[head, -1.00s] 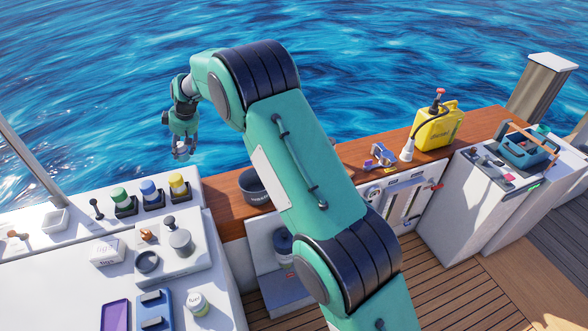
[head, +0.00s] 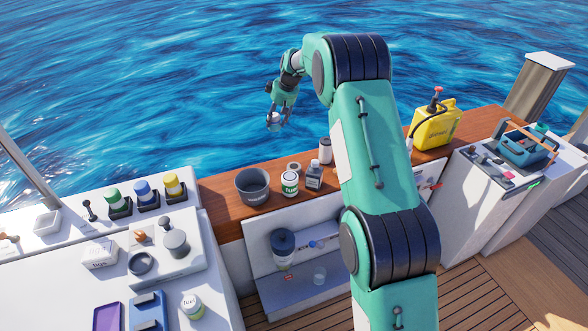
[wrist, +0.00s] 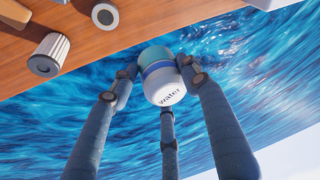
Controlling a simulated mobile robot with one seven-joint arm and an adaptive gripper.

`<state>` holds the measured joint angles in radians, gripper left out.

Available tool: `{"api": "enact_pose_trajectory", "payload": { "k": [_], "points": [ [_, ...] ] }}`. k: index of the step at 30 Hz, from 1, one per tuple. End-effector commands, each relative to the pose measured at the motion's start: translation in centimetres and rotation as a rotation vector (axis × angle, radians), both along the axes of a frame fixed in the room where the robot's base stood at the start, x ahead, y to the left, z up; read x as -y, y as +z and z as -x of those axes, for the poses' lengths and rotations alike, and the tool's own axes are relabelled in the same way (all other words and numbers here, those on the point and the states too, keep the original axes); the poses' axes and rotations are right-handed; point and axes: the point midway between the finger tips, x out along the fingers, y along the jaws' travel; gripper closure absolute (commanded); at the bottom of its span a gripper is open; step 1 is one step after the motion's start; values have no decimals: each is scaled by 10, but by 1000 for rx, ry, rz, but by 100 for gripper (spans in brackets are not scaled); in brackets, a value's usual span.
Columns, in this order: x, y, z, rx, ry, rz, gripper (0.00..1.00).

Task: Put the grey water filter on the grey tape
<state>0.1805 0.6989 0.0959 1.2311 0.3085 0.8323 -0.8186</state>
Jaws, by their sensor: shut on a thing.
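A whitish-grey canister with a blue band and the word "water" (wrist: 165,92), which I take as the water filter, is held between the fingers of my gripper (head: 276,118). It is upside down in the wrist view and shows small in the head view (head: 273,124). My gripper is shut on it, out beyond the wooden ledge with sea behind. A dark grey ring (head: 141,271) that looks like the grey tape lies flat on the white raised panel at the left, well apart from my gripper.
On the wooden ledge (head: 222,208) stand a dark pot (head: 252,190), a green-banded can (head: 289,184), a grey bottle (head: 314,177) and a pleated cylinder (head: 325,152). A knob-topped grey cylinder (head: 176,244) stands right of the ring.

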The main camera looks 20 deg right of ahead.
Motion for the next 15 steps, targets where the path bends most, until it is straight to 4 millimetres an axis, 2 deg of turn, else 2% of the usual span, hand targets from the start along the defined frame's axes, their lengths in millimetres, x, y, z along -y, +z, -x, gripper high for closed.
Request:
{"api": "enact_pose_trajectory", "payload": {
  "k": [1, 3, 9, 11, 15],
  "points": [
    [18, 0, 2, 2, -16, 0, 87],
    [36, 0, 4, 2, -30, 0, 87],
    [76, 1, 11, 2, -64, 0, 87],
    [86, 1, 13, 2, -71, 0, 87],
    [84, -26, 14, -2, -70, -1, 87]
  ]
}}
